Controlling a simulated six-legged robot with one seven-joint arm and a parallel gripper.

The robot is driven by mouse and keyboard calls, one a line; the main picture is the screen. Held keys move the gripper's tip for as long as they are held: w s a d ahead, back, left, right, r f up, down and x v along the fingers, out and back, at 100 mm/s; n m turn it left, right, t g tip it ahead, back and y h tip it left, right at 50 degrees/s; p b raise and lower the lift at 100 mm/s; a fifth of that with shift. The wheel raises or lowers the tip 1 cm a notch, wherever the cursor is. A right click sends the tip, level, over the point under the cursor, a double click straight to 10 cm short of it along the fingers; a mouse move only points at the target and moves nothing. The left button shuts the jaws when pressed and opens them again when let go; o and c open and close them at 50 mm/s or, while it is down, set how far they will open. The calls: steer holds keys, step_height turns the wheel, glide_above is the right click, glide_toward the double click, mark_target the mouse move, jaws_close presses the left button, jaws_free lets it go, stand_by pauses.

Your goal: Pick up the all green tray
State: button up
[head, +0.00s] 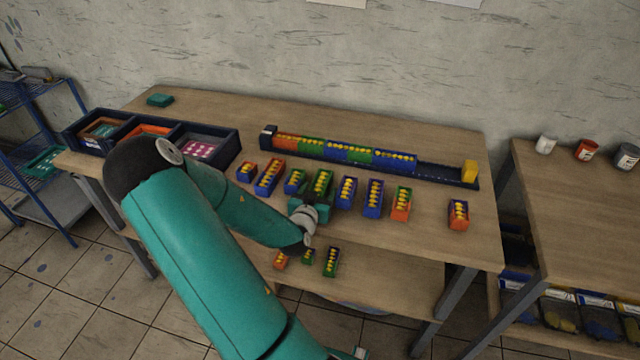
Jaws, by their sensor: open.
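A tray that looks green all over (322,179), with yellow pieces in it, stands in the row of small trays on the table. My gripper (318,204) is open at the near end of this tray and partly covers it. I cannot tell whether the fingers touch it. To its left is a shorter tray of green and blue (294,181). To its right is a blue tray (346,190) with a green part.
Further trays stand close by: an orange and blue one (268,178), a blue one (373,198) and a green and orange one (400,204). A long dark rail (435,172) holding coloured trays runs behind the row. Several small trays sit on the lower shelf (390,285).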

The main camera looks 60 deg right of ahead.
steer(key=shift+s+r, duration=0.1)
steer(key=shift+s, duration=0.05)
steer(key=shift+d, duration=0.25)
steer(key=shift+a, duration=0.1)
steer(key=shift+c, duration=0.3)
steer(key=c, duration=1)
steer(key=shift+w, duration=0.2)
